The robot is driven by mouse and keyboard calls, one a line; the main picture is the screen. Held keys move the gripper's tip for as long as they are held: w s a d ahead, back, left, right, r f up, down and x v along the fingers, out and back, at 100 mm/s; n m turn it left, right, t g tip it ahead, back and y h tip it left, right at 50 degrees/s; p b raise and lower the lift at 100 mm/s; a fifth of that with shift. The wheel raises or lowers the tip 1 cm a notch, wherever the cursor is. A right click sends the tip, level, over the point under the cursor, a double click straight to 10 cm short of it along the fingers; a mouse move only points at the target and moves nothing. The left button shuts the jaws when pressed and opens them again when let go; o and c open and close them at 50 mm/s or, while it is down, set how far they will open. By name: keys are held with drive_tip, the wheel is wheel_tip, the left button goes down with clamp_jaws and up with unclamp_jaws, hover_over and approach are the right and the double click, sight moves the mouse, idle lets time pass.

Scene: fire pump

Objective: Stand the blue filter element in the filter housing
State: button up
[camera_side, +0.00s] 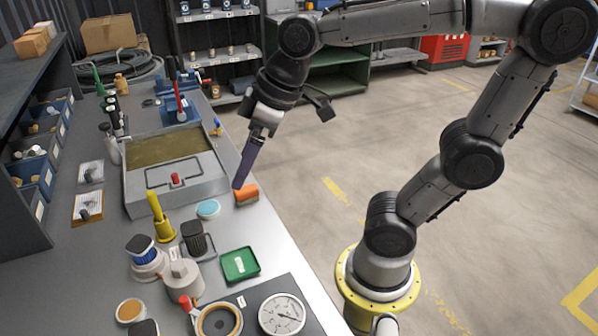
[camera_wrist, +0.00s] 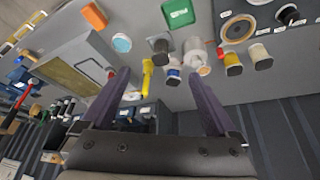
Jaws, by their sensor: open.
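The blue filter element (camera_side: 145,254), a short blue cylinder with a dark cap, stands upright at the near left of the bench in the side view. It is on or in a white round body (camera_side: 149,269); I cannot tell which, nor whether that body is the filter housing. The blue element also shows past my fingers in the wrist view (camera_wrist: 173,74). A pale grey round housing-like body (camera_side: 183,282) stands just right of it. My gripper (camera_side: 238,187) is open and empty, its purple fingers pointing down above the bench near an orange block. It spans the lower wrist view (camera_wrist: 158,76).
Close by are the orange block (camera_side: 246,196), a light-blue disc (camera_side: 208,209), a dark ribbed cylinder (camera_side: 196,240), a yellow upright tool (camera_side: 160,220) and a green tray (camera_side: 240,264). A gauge (camera_side: 282,314) lies at the front. A large shallow tray (camera_side: 175,190) stands behind.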

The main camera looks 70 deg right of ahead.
drive_tip(key=s+d+f+m+h, duration=0.1)
drive_tip(key=s+d+f+m, duration=0.2)
drive_tip(key=s, duration=0.5)
drive_tip(key=shift+s+t, duration=0.35)
drive_tip(key=shift+t, duration=0.05)
